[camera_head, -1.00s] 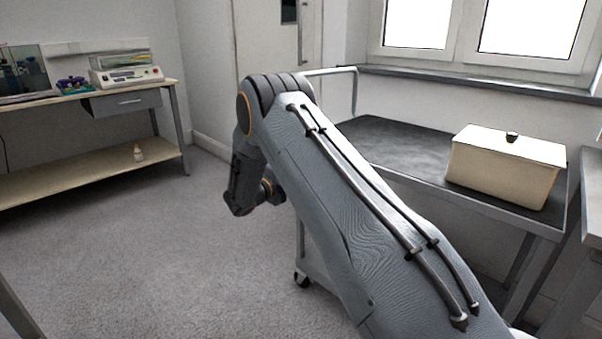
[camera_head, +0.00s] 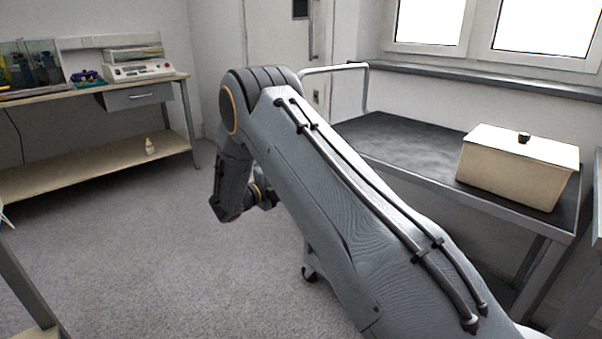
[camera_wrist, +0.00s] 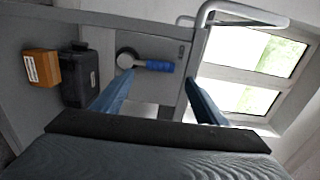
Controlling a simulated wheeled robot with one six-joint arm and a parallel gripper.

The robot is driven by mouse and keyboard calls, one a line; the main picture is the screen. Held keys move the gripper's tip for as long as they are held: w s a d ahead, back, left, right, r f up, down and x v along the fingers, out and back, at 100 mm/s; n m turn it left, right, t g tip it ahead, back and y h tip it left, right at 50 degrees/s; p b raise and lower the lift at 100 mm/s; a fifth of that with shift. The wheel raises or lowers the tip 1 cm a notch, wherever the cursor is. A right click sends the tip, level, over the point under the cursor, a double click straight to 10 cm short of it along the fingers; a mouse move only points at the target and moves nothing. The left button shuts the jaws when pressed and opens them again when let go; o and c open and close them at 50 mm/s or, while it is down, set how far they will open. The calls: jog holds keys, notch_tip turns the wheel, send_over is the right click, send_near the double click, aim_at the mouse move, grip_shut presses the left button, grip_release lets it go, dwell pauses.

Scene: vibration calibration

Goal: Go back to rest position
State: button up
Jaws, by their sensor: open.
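My gripper (camera_wrist: 152,95) shows in the wrist view as two blue fingers spread apart, with nothing held between them. In the head view my arm is bent at the elbow, and its far part hangs down over the open floor. The gripper itself is hard to make out there, hidden behind the forearm.
A dark-topped cart (camera_head: 390,137) bears a cream box with a lid (camera_head: 513,170) at the right. A workbench (camera_head: 85,165) with instruments stands at the left. The wrist view shows an orange box (camera_wrist: 42,68), a black case (camera_wrist: 80,76) and a blue-handled tool (camera_wrist: 158,66).

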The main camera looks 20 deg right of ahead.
jog(key=shift+s, duration=0.1)
jog(key=s+a+r+m+g+y, duration=0.1)
jog(key=s+r+m+g+y, duration=0.25)
jog(key=s+m, duration=0.7)
jog(key=s+a+r+m+g+y, duration=0.1)
jog(key=s+r+m+g+y, duration=0.25)
jog(key=s+m, duration=0.75)
jog(key=s+a+r+m+y, duration=0.1)
jog(key=s+a+m+y, duration=0.3)
jog(key=s, duration=0.5)
jog(key=s+a+m+g+y, duration=0.1)
jog(key=s+a+m+y, duration=0.1)
jog(key=s+a+m, duration=0.5)
jog(key=s+a+r+m+y, duration=0.1)
jog(key=s+m+y, duration=0.3)
jog(key=s, duration=0.7)
jog(key=d+r+m+h+p, duration=0.1)
jog(key=d+r+m+p, duration=0.4)
jog(key=p, duration=1.6)
jog(key=d+r, duration=0.5)
jog(key=r, duration=0.3)
jog(key=shift+s+d+r+p, duration=0.15)
jog(key=shift+s+d+p, duration=0.05)
jog(key=shift+s+p, duration=0.2)
